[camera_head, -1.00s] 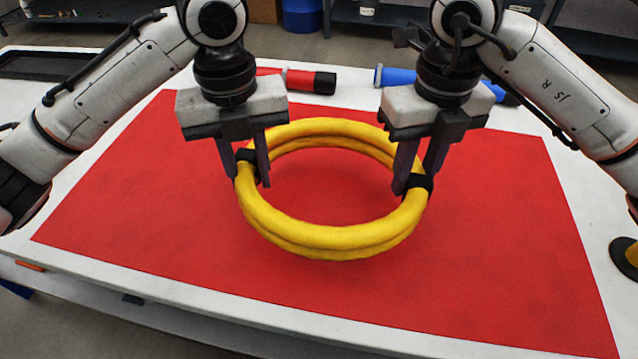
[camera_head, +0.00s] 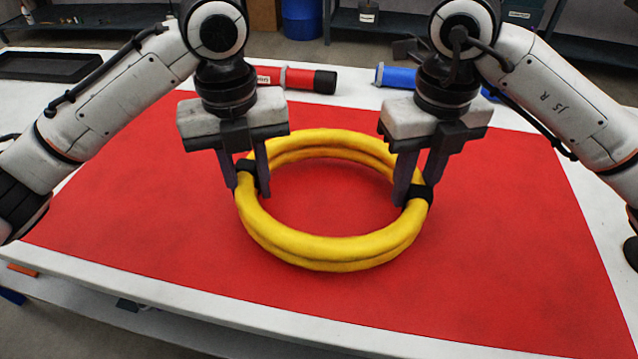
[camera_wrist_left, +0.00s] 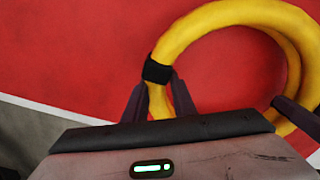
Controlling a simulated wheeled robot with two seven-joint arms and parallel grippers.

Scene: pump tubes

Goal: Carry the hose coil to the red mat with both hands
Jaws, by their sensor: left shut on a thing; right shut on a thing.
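The yellow hose coil (camera_head: 330,248) is a double ring with a black band on its left and right sides. It is over the red mat (camera_head: 520,250), level; I cannot tell if it touches the mat or hangs just above it. My left gripper (camera_head: 247,188) is shut on the coil at the left black band. My right gripper (camera_head: 412,200) is shut on the coil at the right black band. In the left wrist view the coil (camera_wrist_left: 200,28) shows with its black band (camera_wrist_left: 157,71) at my left gripper's fingers (camera_wrist_left: 160,98), over the mat (camera_wrist_left: 70,50).
A red cylinder (camera_head: 310,80) and a blue cylinder (camera_head: 395,76) lie on the white table behind the mat. A black tray (camera_head: 50,66) is at the back left. The mat in front of the coil is clear.

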